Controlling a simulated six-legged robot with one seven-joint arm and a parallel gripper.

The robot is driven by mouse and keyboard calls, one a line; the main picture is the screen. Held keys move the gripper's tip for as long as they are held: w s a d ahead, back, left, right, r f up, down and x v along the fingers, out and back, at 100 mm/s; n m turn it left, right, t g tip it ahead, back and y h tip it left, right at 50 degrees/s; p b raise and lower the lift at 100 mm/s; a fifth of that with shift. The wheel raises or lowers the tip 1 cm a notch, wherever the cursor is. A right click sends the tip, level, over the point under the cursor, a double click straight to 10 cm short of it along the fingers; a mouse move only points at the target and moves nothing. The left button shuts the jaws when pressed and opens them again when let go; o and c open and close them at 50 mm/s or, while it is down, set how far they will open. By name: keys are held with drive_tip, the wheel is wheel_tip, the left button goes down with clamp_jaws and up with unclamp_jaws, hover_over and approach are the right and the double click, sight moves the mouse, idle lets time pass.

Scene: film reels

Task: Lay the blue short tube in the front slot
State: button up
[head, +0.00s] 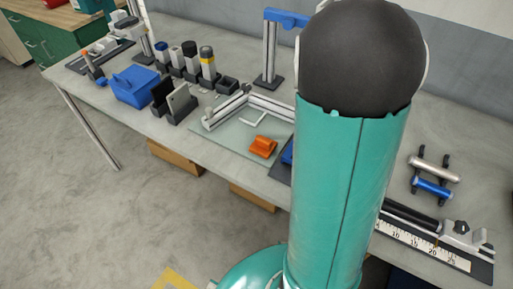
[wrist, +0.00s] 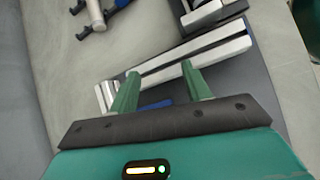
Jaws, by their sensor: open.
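A blue tube (head: 432,188) lies across a black two-pronged rack (head: 417,178) at the right of the head view, in front of a silver tube (head: 435,169) on the same rack. My gripper (wrist: 161,82) is open over a dark base with pale metal bars, away from the rack. A blue piece (wrist: 155,105) shows low between its fingers; I cannot tell what it is. My arm hides the gripper in the head view.
A ruler rail (head: 425,245) with a clamp (head: 462,236) lies at the bench's right front. An orange block (head: 263,146) lies beside a metal corner frame (head: 250,105). A blue bin (head: 135,86) and a post stand (head: 269,60) are farther left. Bare bench surrounds the rack.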

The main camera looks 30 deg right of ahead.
drive_tip(key=w+a+r+m+t+y, duration=0.1)
drive_tip(key=a+r+t, duration=0.3)
drive_tip(key=a, duration=0.6)
drive_tip(key=w+a+r+m+t+y, duration=0.1)
drive_tip(key=a+r+t, duration=0.3)
drive_tip(key=a, duration=0.7)
drive_tip(key=w+a+r+m+t+y, duration=0.1)
drive_tip(key=a+r+t+y, duration=0.2)
drive_tip(key=a+r, duration=0.3)
drive_tip(key=a, duration=0.5)
drive_tip(key=shift+r+t, duration=0.4)
drive_tip(key=shift+a, duration=0.1)
